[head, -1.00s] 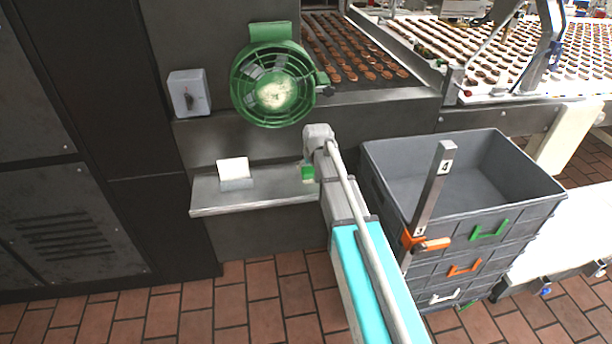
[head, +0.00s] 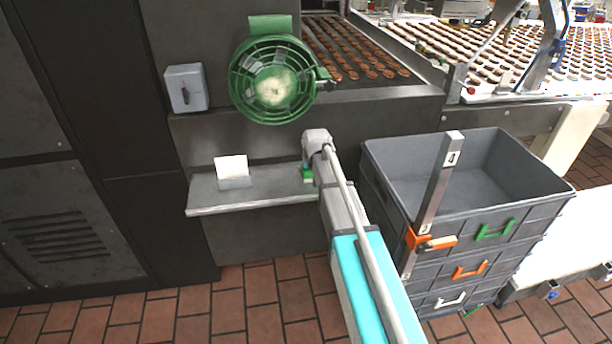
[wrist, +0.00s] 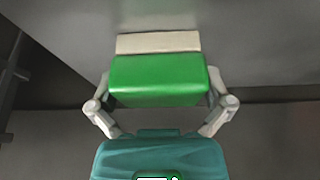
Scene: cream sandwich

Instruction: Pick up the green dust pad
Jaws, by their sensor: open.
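The green dust pad (wrist: 158,80) is a green block with a pale cream layer along its far side. It lies on the grey metal shelf, and in the head view only a small green part (head: 307,176) shows beside my arm. My gripper (wrist: 160,98) is open, with one finger on each side of the pad in the wrist view. The fingers are close to the pad's left and right sides; whether they touch it I cannot tell. In the head view my arm hides the gripper and most of the pad.
A white block (head: 232,167) stands on the same shelf (head: 262,198), to the left. A green round fan (head: 273,82) and a grey switch box (head: 187,88) are on the wall above. Stacked grey crates (head: 470,215) stand close right of my arm.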

